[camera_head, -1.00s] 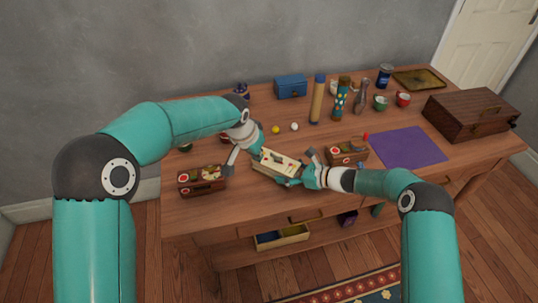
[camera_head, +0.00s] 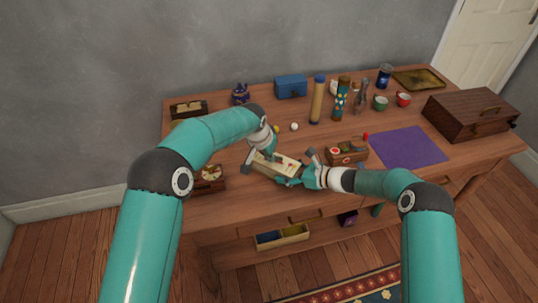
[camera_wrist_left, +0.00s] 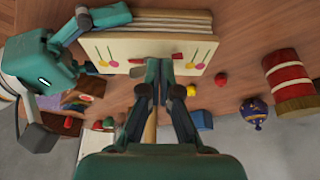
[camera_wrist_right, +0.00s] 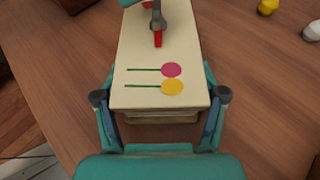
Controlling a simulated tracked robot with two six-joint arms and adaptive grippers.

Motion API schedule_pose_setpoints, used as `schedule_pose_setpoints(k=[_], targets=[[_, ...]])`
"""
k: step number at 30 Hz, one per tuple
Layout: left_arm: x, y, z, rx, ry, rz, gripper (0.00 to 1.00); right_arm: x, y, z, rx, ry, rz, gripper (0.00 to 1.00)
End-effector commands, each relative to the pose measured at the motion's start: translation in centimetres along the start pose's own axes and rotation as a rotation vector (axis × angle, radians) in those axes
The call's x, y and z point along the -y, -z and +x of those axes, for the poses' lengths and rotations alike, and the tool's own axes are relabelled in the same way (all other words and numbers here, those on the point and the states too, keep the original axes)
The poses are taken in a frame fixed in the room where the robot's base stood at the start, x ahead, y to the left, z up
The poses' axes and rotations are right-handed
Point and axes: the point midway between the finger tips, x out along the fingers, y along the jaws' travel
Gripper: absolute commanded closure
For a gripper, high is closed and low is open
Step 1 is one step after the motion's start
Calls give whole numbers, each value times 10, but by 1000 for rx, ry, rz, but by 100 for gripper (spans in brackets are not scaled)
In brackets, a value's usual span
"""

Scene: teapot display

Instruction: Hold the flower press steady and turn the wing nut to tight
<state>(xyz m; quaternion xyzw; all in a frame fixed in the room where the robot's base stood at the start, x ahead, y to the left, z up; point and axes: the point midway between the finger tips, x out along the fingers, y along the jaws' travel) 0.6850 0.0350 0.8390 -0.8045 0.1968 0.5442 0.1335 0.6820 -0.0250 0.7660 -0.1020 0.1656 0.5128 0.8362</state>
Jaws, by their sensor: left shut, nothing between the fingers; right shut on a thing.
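The flower press (camera_head: 284,166) is a cream board stack with painted pink and yellow flowers, near the front of the table. My right gripper (camera_head: 290,180) is shut on one end of it, with a finger along each side in the right wrist view (camera_wrist_right: 160,97). The red wing nut (camera_wrist_right: 158,40) sits on the top of the press (camera_wrist_right: 150,70). My left gripper (camera_head: 272,154) is over the middle of the press, its fingers shut with nothing between them. In the left wrist view its fingertips (camera_wrist_left: 160,73) partly hide the red wing nut (camera_wrist_left: 175,57); whether they touch it I cannot tell.
Small wooden boxes (camera_head: 346,152) stand left and right of the press. Bottles, cups and a blue box (camera_head: 290,86) line the back. A purple mat (camera_head: 406,148) and a brown chest (camera_head: 472,115) are at the right. An open drawer (camera_head: 282,237) shows below.

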Motion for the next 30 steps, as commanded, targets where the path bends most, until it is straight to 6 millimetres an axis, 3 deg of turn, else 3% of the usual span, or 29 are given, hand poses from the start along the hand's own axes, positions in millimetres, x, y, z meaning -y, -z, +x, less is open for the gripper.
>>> schedule_pose_setpoints(k=[1,30], targets=[[0,0,0,0,0,0,100,-3,6,2,-10,-4,5,79],[3,1,1,1,-44,110,100,-2,6,1,-10,-3,5,79]])
